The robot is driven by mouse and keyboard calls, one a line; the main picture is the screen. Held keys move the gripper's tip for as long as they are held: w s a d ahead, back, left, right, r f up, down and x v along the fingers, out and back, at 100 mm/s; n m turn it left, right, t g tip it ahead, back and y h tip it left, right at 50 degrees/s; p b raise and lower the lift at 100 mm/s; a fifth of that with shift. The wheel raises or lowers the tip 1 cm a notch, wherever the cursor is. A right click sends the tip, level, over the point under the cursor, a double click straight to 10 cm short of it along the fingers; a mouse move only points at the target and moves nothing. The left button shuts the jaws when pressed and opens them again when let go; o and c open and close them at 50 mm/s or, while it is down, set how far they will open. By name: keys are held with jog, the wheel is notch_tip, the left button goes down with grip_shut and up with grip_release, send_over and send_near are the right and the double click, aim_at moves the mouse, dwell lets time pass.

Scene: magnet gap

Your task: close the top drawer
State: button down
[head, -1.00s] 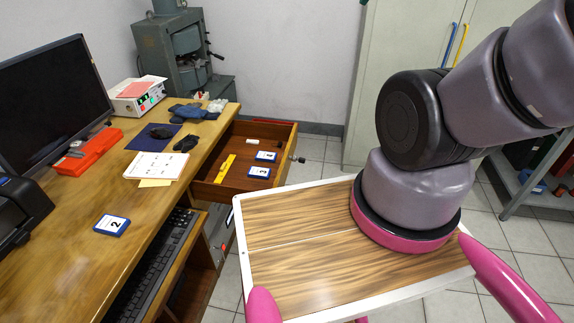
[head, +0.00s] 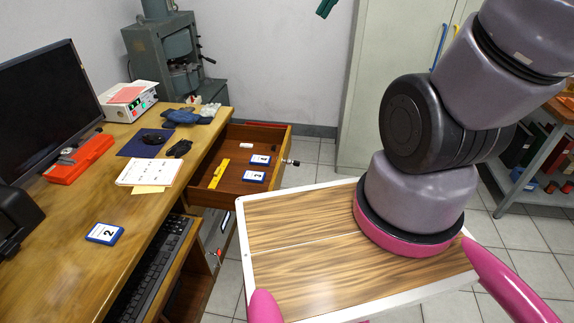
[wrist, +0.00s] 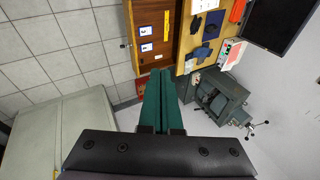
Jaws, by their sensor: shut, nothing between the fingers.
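The top drawer (head: 232,159) of the wooden desk stands open in the head view, pulled out to the right. Its front panel carries a knob (head: 291,162) on the outer side. The drawer holds a yellow object, two blue-and-white labelled items and a small white piece. The drawer (wrist: 165,59) also shows at the top of the wrist view. My gripper (head: 325,8) shows only as dark green fingertips at the top edge of the head view, beyond and apart from the drawer. In the wrist view, my gripper's green fingers (wrist: 161,78) are together and empty.
The desk top (head: 75,221) carries a monitor (head: 50,95), a red case (head: 80,158), gloves and papers. A grey machine (head: 172,50) stands behind the desk. A pale cabinet (head: 383,70) is at the back. Tiled floor lies clear right of the drawer.

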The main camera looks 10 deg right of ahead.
jog(key=w+f+m+g+y, duration=0.15)
jog(key=w+f+m, duration=0.25)
jog(key=w+f, duration=0.5)
jog(key=w+f+m+g+y, duration=0.1)
jog(key=w+f+m+y, duration=0.4)
jog(key=f, duration=0.6)
jog(key=w+d+f+m+h, duration=0.1)
jog(key=w+f, duration=0.1)
jog(key=f, duration=0.4)
jog(key=w+d+f+m, duration=0.1)
jog(key=w+f+m, duration=0.1)
jog(key=f, duration=0.4)
jog(key=m+t+h, duration=0.1)
jog(key=m+t, duration=0.1)
jog(key=m, duration=0.2)
send_near(280, 168)
notch_tip(280, 168, down, 4)
jog(key=a, duration=0.1)
jog(key=w+a, duration=0.1)
jog(key=a, duration=0.1)
jog(key=shift+w+f, duration=0.1)
jog(key=shift+w, duration=0.15)
jog(key=shift+w+a, duration=0.15)
jog(key=shift+a, duration=0.3)
jog(key=shift+a, duration=0.1)
